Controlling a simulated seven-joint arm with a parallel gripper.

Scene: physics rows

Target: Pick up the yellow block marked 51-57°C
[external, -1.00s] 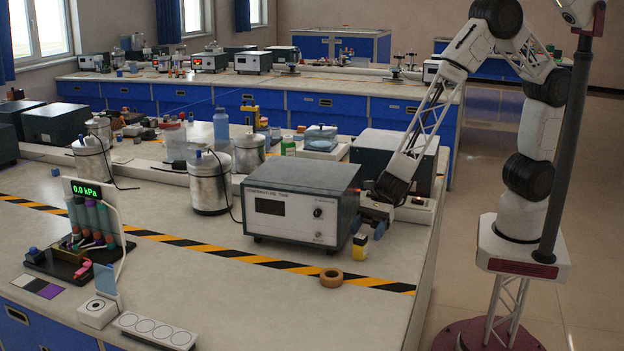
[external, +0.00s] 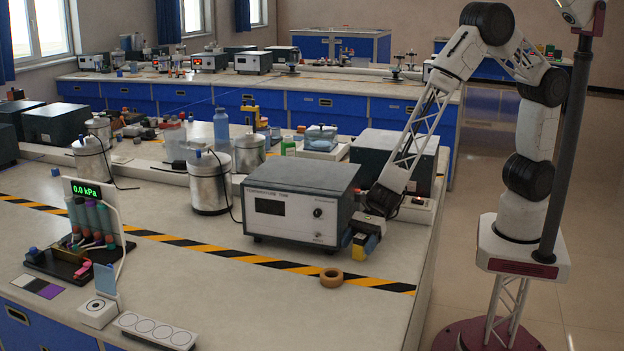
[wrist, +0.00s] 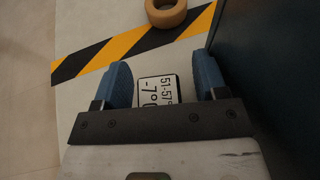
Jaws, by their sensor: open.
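The yellow block (external: 370,244) stands on the bench beside the right end of the grey instrument box, partly hidden by my gripper (external: 362,240). In the wrist view, its white face with black lettering, 51-57 and part of a second line (wrist: 157,91), shows between the two blue fingers of my gripper (wrist: 163,80). The fingers are apart, one on each side of the block, with a gap visible on the left and a wider one on the right. The lower part of the label is hidden behind the dark gripper bar.
The instrument box (external: 300,208) stands close to my gripper, and its dark side fills the right of the wrist view (wrist: 275,60). A tan tape roll (external: 331,277) lies on the striped yellow-black line in front.

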